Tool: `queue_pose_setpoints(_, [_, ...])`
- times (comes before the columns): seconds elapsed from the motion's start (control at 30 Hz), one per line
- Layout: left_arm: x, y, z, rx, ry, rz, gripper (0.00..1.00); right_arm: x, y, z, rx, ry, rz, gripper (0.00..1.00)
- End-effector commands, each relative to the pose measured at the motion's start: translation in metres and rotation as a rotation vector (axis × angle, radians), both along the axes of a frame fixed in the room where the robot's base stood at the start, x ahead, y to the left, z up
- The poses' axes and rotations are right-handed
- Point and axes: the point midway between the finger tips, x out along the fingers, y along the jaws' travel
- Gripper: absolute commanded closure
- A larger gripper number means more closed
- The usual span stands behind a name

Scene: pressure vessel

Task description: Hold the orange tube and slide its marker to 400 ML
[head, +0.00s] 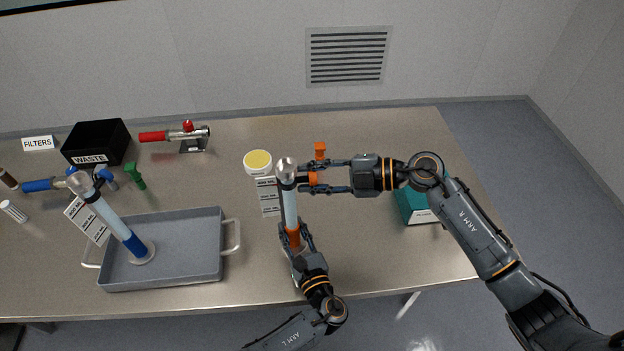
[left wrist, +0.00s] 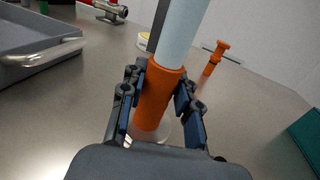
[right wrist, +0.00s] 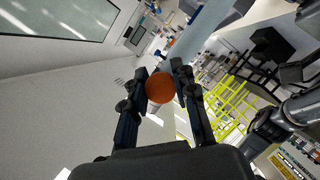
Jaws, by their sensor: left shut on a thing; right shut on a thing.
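The orange tube (head: 289,207) stands upright on the table, with a pale clear body, a silver cap and an orange lower section (left wrist: 155,92). My left gripper (head: 296,240) is shut around that orange lower section, as the left wrist view shows (left wrist: 160,95). My right gripper (head: 312,178) is shut near the top of the tube on its orange marker (right wrist: 161,87), which shows as a round orange end between the fingers in the right wrist view. A label card with volume lines (head: 268,196) stands beside the tube; its text is too small to read.
A blue tube (head: 108,217) stands in a grey tray (head: 185,262) at left. A black waste bin (head: 97,142), a red-handled valve (head: 187,135), a yellow-lidded jar (head: 258,163), an orange plug (head: 320,150) and a teal box (head: 414,205) are also on the table.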

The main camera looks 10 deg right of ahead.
Motion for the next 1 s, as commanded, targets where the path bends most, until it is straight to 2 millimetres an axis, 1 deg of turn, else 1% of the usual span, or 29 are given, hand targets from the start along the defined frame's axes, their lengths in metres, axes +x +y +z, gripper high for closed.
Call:
queue_pose_setpoints(0.03, [-0.001, 0.002, -0.004, 0.005, 0.009, 0.002, 1.00, 0.001, 0.001, 0.005, 0.009, -0.005, -0.001, 1.00])
queue_pose_setpoints(0.07, [-0.001, 0.003, -0.004, 0.005, 0.010, 0.002, 1.00, 0.001, 0.001, 0.005, 0.010, -0.005, 0.000, 0.69])
queue_pose_setpoints(0.1, [-0.001, 0.003, -0.004, 0.005, 0.010, 0.002, 1.00, 0.001, 0.001, 0.005, 0.011, -0.005, -0.001, 0.60])
queue_pose_setpoints(0.17, [-0.001, 0.002, -0.004, 0.005, 0.010, 0.003, 1.00, 0.001, 0.001, 0.005, 0.009, -0.005, -0.001, 0.48])
queue_pose_setpoints(0.47, [-0.001, 0.002, -0.004, 0.003, 0.009, 0.002, 1.00, 0.000, 0.000, 0.003, 0.005, -0.003, 0.000, 0.48])
queue_pose_setpoints(0.57, [-0.001, 0.002, -0.004, 0.003, 0.008, 0.002, 1.00, -0.001, -0.006, 0.003, 0.005, -0.003, -0.001, 0.48])
queue_pose_setpoints(0.67, [-0.001, 0.002, -0.004, 0.003, 0.008, 0.002, 1.00, -0.004, -0.019, 0.006, 0.002, -0.003, -0.003, 0.48])
queue_pose_setpoints(1.0, [-0.001, 0.002, -0.003, 0.002, 0.008, 0.002, 1.00, -0.022, -0.085, 0.023, 0.002, -0.002, -0.003, 0.48])
